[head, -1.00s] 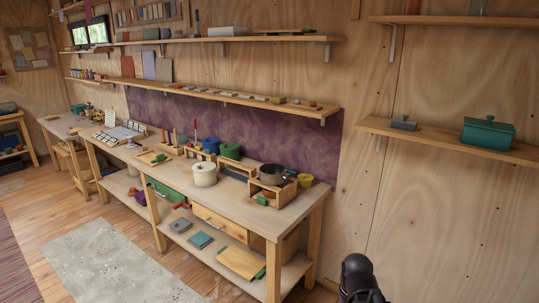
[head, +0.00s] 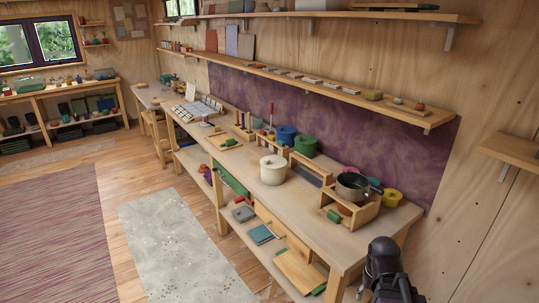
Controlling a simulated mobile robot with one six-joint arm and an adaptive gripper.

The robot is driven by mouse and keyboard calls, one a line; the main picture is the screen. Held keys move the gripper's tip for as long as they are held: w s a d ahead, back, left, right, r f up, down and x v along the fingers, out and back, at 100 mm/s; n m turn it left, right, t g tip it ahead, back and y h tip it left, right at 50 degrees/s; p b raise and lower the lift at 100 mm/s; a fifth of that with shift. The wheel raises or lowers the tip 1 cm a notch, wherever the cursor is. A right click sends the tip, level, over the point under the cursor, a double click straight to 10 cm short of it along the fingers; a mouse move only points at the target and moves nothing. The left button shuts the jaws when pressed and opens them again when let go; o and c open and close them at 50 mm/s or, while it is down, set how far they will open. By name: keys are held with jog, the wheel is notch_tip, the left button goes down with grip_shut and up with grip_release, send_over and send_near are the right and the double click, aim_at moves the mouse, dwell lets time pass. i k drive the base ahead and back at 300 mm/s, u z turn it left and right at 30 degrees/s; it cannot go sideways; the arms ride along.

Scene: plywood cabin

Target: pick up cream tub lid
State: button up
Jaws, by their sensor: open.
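A round cream tub (head: 272,170) stands on the workbench, left of a wooden box holding a dark pot. Its top looks closed with a small raised middle, likely the cream lid (head: 272,161), though the seam is too small to make out. My gripper (head: 392,290) shows only as a dark shape at the bottom edge, right of the bench's near end and well apart from the tub. Its fingertips are not clearly seen.
The workbench (head: 245,150) also holds a dark pot (head: 352,186) in a wooden box, a yellow tub (head: 392,197), a green tub (head: 305,145) and a blue tub (head: 286,135). Shelves (head: 340,95) run above. Floor beside the rug (head: 180,250) is clear.

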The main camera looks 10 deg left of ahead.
aim_at(271, 163)
jog(key=u, duration=0.4)
jog(key=i, duration=1.3)
jog(key=u, duration=0.4)
